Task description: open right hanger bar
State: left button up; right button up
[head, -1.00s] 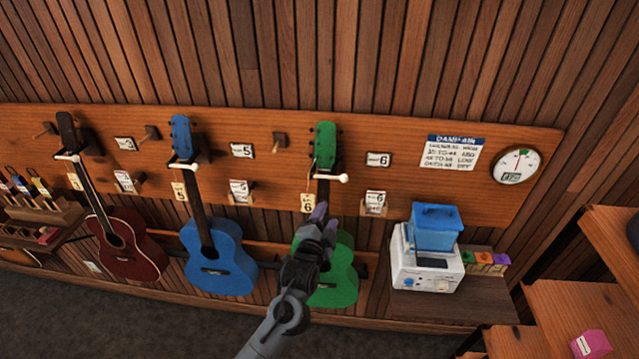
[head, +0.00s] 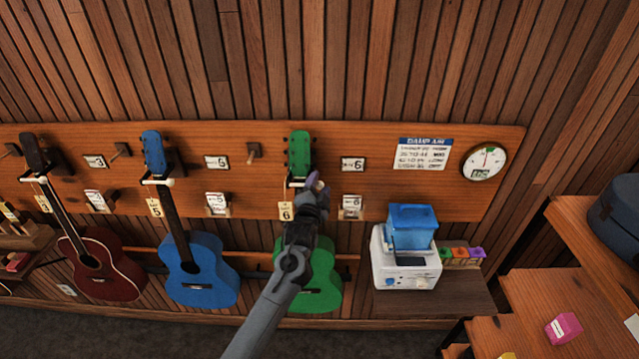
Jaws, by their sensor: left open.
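The green ukulele (head: 322,290) hangs upright at the right end of the wall board, its headstock (head: 299,148) held at a hanger. The right hanger bar (head: 297,183) crosses in front of its neck, and its right end is hidden behind my gripper. My left gripper (head: 316,184) is open at the right end of this bar, in front of the green neck. I cannot tell whether it touches the bar. My left arm covers part of the green body. My right gripper is not in view.
A blue ukulele (head: 195,270) and a dark red one (head: 100,265) hang to the left. A white device with a blue tank (head: 411,226) stands on a low shelf to the right. A round gauge (head: 484,161) is on the board. Wooden steps (head: 560,290) stand at right.

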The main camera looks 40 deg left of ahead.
pick_arm(q)
jog(key=shift+w+a, duration=0.15)
jog(key=shift+w, duration=0.2)
grip_shut()
